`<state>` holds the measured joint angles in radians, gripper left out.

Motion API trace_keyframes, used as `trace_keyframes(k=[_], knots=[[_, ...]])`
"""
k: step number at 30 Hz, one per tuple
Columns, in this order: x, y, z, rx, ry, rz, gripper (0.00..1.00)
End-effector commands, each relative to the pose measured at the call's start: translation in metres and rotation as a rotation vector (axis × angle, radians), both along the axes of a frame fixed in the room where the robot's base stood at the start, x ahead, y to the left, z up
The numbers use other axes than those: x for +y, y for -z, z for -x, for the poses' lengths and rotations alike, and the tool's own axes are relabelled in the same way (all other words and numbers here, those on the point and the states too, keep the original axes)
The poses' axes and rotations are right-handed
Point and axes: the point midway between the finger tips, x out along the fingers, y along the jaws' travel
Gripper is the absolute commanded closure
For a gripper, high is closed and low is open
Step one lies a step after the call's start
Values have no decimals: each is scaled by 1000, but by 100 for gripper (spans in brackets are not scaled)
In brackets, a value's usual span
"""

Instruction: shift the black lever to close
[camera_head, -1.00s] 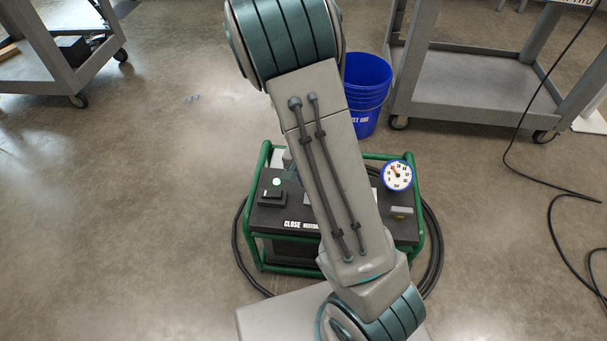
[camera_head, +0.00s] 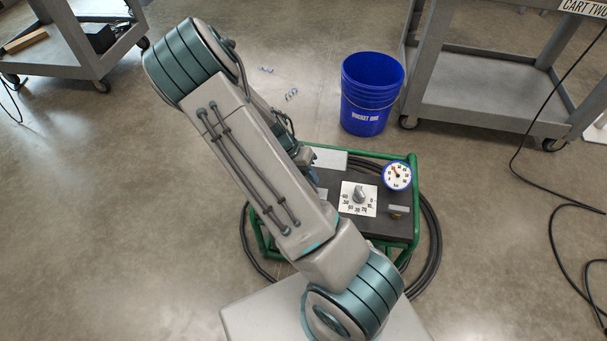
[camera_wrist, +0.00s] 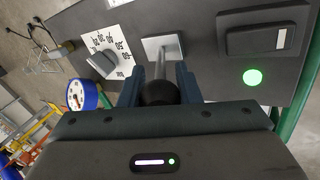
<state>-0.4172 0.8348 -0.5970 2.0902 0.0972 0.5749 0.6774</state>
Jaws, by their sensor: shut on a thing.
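The black lever (camera_wrist: 157,94) shows in the wrist view as a round black knob on a grey metal shaft. The shaft rises from a light square plate (camera_wrist: 153,46) on the dark panel. My gripper (camera_wrist: 160,78) has one finger on each side of the knob and shaft and is shut on the lever. In the head view my arm covers the lever, the gripper and the left part of the green-framed machine (camera_head: 415,205). The CLOSE lettering is hidden in both current views.
A dial knob on a white plate (camera_head: 358,199) and a blue-rimmed gauge (camera_head: 397,176) stand right of my arm. A black switch (camera_wrist: 268,40) and a lit green lamp (camera_wrist: 252,77) are near the gripper. A blue bucket (camera_head: 368,95) stands behind; black hose lies around the machine.

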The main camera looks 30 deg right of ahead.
Motion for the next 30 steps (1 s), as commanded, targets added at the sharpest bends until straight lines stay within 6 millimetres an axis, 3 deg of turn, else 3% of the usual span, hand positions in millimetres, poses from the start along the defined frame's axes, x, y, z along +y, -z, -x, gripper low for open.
trace_keyframes(k=[2,3,5,17,30], knots=[[1,1,-1,-4,-3,-1,100],[2,1,-2,-4,-3,-1,64],[2,1,-2,-5,-4,-1,49],[4,-8,-4,-5,-5,-1,49],[37,-92,-27,-6,-7,-3,49]])
